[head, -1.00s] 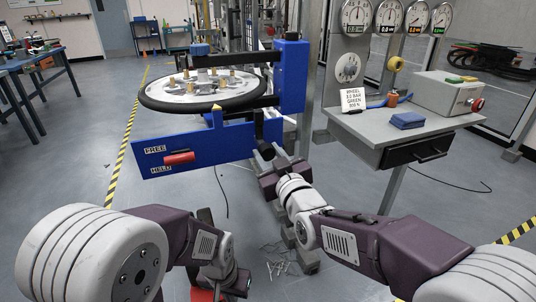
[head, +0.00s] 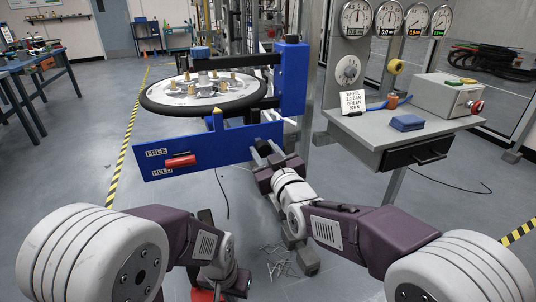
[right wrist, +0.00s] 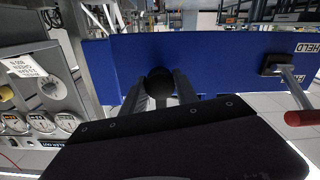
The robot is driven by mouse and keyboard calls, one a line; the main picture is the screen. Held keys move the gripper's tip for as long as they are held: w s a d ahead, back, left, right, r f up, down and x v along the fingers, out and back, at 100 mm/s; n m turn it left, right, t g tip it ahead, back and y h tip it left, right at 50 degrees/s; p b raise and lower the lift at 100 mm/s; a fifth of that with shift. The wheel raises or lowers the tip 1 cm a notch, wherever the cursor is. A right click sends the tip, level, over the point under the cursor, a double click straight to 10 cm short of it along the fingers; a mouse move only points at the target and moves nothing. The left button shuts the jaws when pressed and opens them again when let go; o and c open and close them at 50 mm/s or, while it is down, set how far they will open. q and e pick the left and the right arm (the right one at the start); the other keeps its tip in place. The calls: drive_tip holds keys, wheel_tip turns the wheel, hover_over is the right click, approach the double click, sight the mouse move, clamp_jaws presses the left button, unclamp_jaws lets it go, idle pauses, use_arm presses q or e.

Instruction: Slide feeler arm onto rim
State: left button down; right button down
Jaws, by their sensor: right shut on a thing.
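The wheel (head: 160,103) lies flat with its dark rim outward, carried by the blue stand (head: 293,80). A blue plate (head: 215,148) sits below and in front of the rim; it also shows in the right wrist view (right wrist: 215,55). A small yellow-tipped piece (head: 218,120) stands up at the plate's top edge, near the rim; I cannot tell whether they touch. My right gripper (right wrist: 160,100) is shut on a round black knob (right wrist: 160,80) in front of the plate. In the head view the fingers are small and partly hidden. My left gripper (head: 230,284) points down at the bottom, its jaws unclear.
A red-handled lever (head: 180,160) sticks out of the plate beside the FREE and HELD labels. A grey bench (head: 380,132) with a drawer, a blue block (head: 407,122) and a sign (head: 353,101) stands to the right. Gauges hang above it. The floor at left is open.

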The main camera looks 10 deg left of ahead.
drive_tip(key=shift+w+a, duration=0.35)
drive_tip(key=shift+w, duration=0.15)
drive_tip(key=shift+r, duration=0.1)
drive_tip(key=c, duration=1.3)
unclamp_jaws()
drive_tip(key=o, duration=0.4)
drive_tip(key=shift+w+a, duration=0.1)
drive_tip(key=shift+c, duration=0.2)
drive_tip(key=p+v, duration=0.1)
drive_tip(key=v, duration=0.8)
